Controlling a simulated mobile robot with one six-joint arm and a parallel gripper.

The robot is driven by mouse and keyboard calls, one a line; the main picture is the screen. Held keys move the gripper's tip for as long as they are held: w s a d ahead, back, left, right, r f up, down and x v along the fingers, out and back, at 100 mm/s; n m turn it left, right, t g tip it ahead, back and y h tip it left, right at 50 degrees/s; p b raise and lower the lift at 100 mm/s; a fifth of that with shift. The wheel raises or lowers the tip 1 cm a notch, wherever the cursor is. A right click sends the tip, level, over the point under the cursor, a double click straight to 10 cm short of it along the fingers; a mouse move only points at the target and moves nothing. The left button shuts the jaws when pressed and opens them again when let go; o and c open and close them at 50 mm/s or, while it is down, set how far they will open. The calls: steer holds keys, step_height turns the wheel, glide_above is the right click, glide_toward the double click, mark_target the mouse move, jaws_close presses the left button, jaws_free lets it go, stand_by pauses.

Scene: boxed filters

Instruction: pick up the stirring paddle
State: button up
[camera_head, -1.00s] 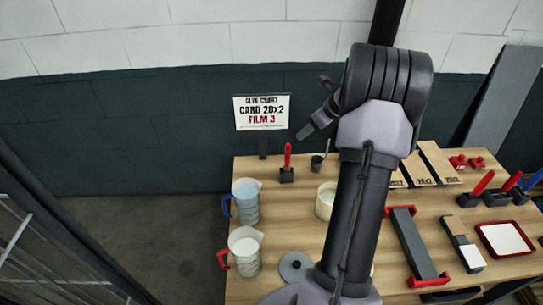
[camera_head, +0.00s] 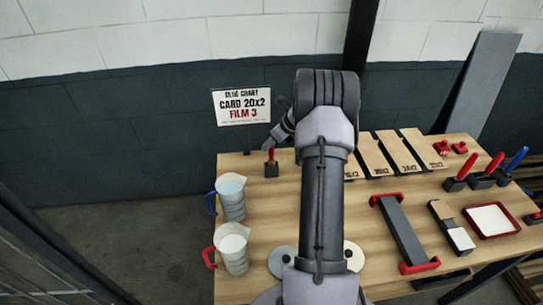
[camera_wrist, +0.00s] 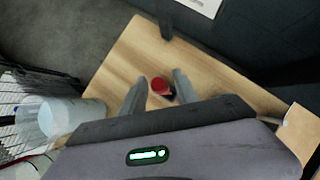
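A red-handled tool (camera_head: 270,155) stands upright in a small dark block (camera_head: 271,171) at the back left of the table; I cannot tell for sure that it is the stirring paddle. In the wrist view its red top (camera_wrist: 160,86) shows from above, between my fingers. My gripper (camera_wrist: 159,77) is open, one finger on each side of the red top, with gaps visible. In the head view my gripper (camera_head: 277,136) is just above the red handle, partly hidden by my arm.
Two measuring jugs, one blue-handled (camera_head: 231,198) and one red-handled (camera_head: 233,250), stand at the left edge. More handled tools (camera_head: 486,168) stand at the right. Boards (camera_head: 398,152), a red-ended bar (camera_head: 404,232) and a red tray (camera_head: 492,220) lie right of my arm.

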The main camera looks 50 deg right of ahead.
jaws_close()
stand_by(1.2)
